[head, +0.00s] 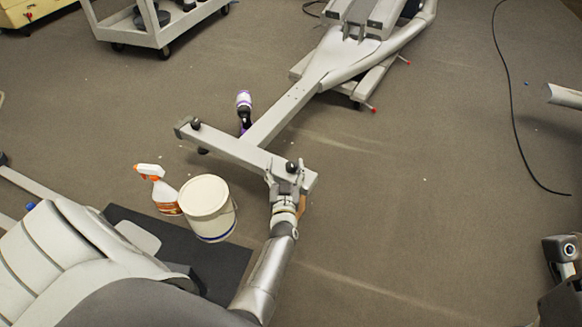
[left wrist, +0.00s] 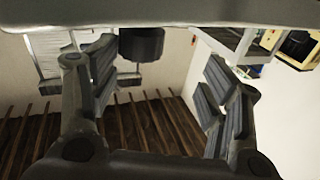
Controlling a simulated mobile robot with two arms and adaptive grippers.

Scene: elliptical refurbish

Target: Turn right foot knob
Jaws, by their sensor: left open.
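The light grey rear foot bar (head: 243,153) of the elliptical lies across the floor, with a black knob near each end. The right foot knob (head: 291,166) is at the near right end, and the left foot knob (head: 195,125) is at the far left end. My left gripper (head: 287,176) is at the right knob, its fingers around or just beside it. In the left wrist view, my left gripper (left wrist: 152,85) is open, and a dark round knob (left wrist: 141,44) shows beyond and between its fingers. I cannot tell whether they touch.
A white bucket (head: 207,207) and a white spray bottle with an orange top (head: 162,188) stand left of my left arm. A purple-and-white bottle (head: 244,106) stands behind the bar. A cart (head: 160,32) is at the back left.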

